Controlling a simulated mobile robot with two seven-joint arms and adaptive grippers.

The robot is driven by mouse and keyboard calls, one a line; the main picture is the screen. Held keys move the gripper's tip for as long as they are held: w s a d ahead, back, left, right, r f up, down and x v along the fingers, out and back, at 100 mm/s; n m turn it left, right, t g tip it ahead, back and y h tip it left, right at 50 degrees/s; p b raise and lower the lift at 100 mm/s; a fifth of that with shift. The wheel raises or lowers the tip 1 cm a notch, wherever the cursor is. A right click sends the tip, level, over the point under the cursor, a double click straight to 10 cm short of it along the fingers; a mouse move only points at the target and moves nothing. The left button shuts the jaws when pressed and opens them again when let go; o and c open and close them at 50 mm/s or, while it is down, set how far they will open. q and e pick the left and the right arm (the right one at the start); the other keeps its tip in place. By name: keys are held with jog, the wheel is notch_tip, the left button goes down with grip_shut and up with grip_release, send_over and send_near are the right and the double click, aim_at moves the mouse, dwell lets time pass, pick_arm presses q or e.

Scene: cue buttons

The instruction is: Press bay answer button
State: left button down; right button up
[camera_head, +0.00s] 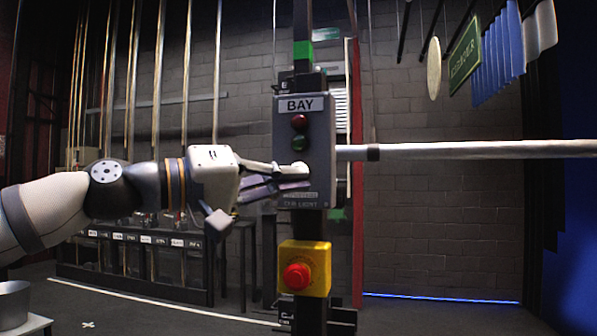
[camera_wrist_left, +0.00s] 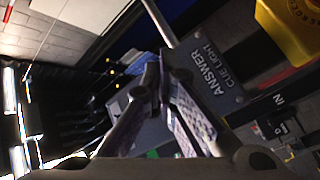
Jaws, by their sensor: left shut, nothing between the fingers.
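The grey BAY cue box (camera_head: 318,150) is mounted on a dark post in the middle of the head view. It carries a dark red lamp (camera_head: 299,122), a green lamp (camera_head: 299,143) below it, and a pale round button (camera_head: 299,169) lower down. My left gripper (camera_head: 304,178) is shut and empty, with its fingertips in front of the box at the pale button. Whether they touch it I cannot tell. In the left wrist view the box face (camera_wrist_left: 222,92) shows an ANSWER label beside my fingers (camera_wrist_left: 160,68); they hide the button there. My right gripper is not in view.
A yellow box (camera_head: 317,262) with a red mushroom button (camera_head: 296,277) sits on the post just below. A pale horizontal bar (camera_head: 460,150) runs right from behind the BAY box. A rack with several labelled ropes (camera_head: 140,245) stands at the back left.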

pick_arm(q)
jog(key=shift+w, duration=0.15)
dwell(0.3)
jog(key=shift+w+d, duration=0.15)
jog(key=shift+w, duration=0.1)
jog(key=shift+w+d, duration=0.1)
jog(key=shift+w, duration=0.3)
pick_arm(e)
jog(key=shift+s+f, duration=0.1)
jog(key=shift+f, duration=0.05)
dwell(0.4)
pick_arm(q)
jog(key=shift+s+a, duration=0.25)
jog(key=shift+s, duration=0.55)
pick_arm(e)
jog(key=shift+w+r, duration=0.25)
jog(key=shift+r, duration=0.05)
pick_arm(q)
jog(key=s, duration=0.1)
jog(key=s+a+p, duration=0.1)
jog(key=s, duration=0.1)
jog(key=s+p, duration=0.1)
jog(key=shift+s+a, duration=0.25)
jog(key=shift+s, duration=0.1)
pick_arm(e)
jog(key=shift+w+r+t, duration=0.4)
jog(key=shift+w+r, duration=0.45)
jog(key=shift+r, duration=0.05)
